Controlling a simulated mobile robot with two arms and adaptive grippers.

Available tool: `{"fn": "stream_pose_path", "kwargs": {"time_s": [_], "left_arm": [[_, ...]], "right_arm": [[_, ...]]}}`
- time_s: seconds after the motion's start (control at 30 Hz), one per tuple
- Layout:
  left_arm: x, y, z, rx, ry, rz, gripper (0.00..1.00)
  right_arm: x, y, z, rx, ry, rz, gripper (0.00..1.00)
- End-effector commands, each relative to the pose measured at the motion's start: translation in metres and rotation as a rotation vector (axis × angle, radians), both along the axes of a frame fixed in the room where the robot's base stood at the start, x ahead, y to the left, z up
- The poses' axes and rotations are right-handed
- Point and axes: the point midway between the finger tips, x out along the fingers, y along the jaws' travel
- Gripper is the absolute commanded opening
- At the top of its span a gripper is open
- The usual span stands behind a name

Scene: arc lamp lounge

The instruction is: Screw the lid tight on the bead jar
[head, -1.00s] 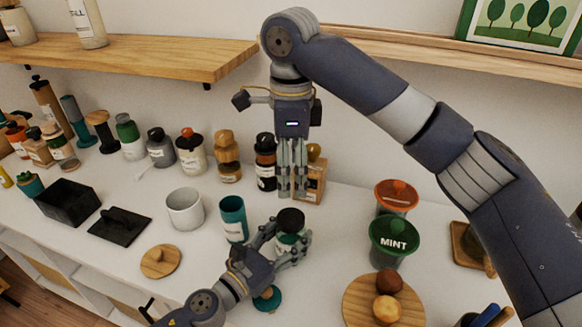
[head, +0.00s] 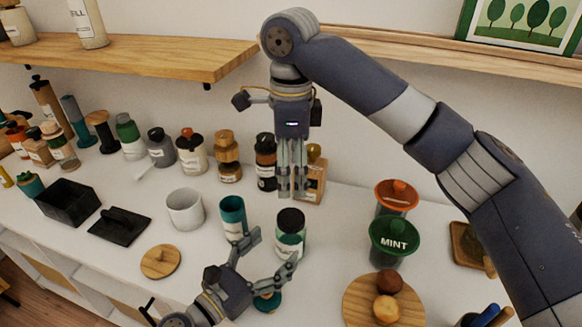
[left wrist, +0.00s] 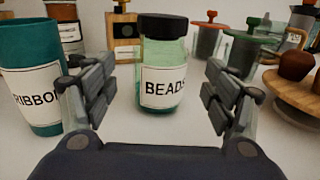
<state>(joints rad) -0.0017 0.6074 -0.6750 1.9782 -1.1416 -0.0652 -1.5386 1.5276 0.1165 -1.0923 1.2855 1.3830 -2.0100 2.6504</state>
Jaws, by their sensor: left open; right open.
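The bead jar (head: 290,240) stands upright on the white counter, clear greenish glass with a label. In the left wrist view the jar (left wrist: 162,85) reads "BEADS". Its black lid (head: 291,219) sits on top of it, and the lid (left wrist: 166,27) looks level in the left wrist view; how tight it is cannot be told. My left gripper (head: 276,256) is open and empty, in front of the jar, with its fingers (left wrist: 162,95) spread to either side and apart from the glass. My right gripper (head: 292,192) points down above and behind the jar, its fingers close together, empty.
A teal ribbon cup (head: 232,219) stands close left of the jar; a white mug (head: 185,209) is further left. The green mint pot (head: 393,240) and orange-lidded pot (head: 396,196) stand right. A round board (head: 360,308) is front right. Bottles line the wall behind.

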Motion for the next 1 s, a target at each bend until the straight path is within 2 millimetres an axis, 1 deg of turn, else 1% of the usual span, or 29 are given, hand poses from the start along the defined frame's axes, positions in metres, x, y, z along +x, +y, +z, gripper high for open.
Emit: {"fn": "stream_pose_path", "kwargs": {"time_s": [0.03, 0.2, 0.47, 0.67, 1.0], "left_arm": [[-0.006, 0.004, -0.001, -0.003, 0.004, 0.001, 0.78], [-0.022, 0.018, -0.001, -0.002, 0.004, 0.001, 0.78], [-0.04, 0.033, 0.0, -0.004, 0.002, 0.0, 0.78], [-0.045, 0.039, 0.0, 0.0, 0.0, 0.0, 0.78], [-0.046, 0.039, 0.0, 0.0, 0.0, 0.0, 0.78]], "right_arm": [[0.0, 0.0, 0.0, 0.0, 0.0, 0.0, 0.72], [0.0, 0.0, 0.0, 0.0, 0.0, 0.0, 0.72], [0.0, 0.0, 0.0, 0.0, 0.0, 0.0, 0.72], [0.0, 0.0, 0.0, 0.0, 0.0, 0.0, 0.72], [0.0, 0.0, 0.0, 0.0, 0.0, 0.0, 0.72]]}}
